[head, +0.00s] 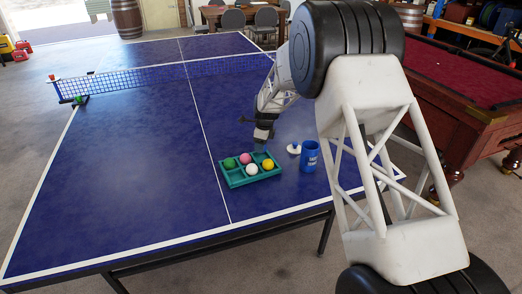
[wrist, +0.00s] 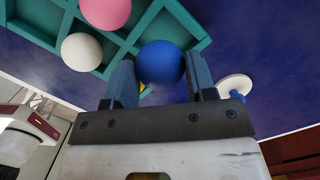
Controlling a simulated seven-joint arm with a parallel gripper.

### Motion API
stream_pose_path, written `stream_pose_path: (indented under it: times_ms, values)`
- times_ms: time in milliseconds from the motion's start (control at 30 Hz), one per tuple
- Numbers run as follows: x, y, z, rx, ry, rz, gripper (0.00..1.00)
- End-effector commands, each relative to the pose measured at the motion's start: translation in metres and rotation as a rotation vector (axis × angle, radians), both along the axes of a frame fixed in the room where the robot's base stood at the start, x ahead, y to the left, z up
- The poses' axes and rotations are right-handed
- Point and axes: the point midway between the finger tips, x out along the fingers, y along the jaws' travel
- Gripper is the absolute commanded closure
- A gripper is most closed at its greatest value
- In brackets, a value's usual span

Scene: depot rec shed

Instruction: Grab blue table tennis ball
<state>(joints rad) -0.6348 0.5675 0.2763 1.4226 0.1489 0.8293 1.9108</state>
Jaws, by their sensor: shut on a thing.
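The blue table tennis ball (wrist: 161,63) sits between the two fingers of my gripper (wrist: 160,82) in the wrist view, which are shut on it. In the head view my gripper (head: 262,136) is over the far side of a teal divided tray (head: 252,180), and the blue ball cannot be made out clearly there. The tray holds a green ball (head: 229,163), a pink ball (head: 245,158), a white ball (head: 251,170) and a yellow ball (head: 268,165). The pink ball (wrist: 106,11) and white ball (wrist: 82,52) also show in the wrist view.
A blue cup (head: 310,156) and a small white round item (head: 294,149) stand right of the tray on the blue table (head: 130,170). The net (head: 150,77) crosses the table farther back. The table's left half is clear. A red-topped table (head: 455,72) stands at right.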

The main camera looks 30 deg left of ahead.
Motion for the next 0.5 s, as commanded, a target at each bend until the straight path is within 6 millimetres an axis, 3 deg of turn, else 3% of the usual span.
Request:
stream_pose_path:
  times_ms: [200, 500]
  values:
    - [0.0, 0.0, 0.035, 0.001, -0.002, 0.0, 0.71]
    - [0.0, 0.0, 0.06, 0.0, -0.001, 0.0, 0.71]
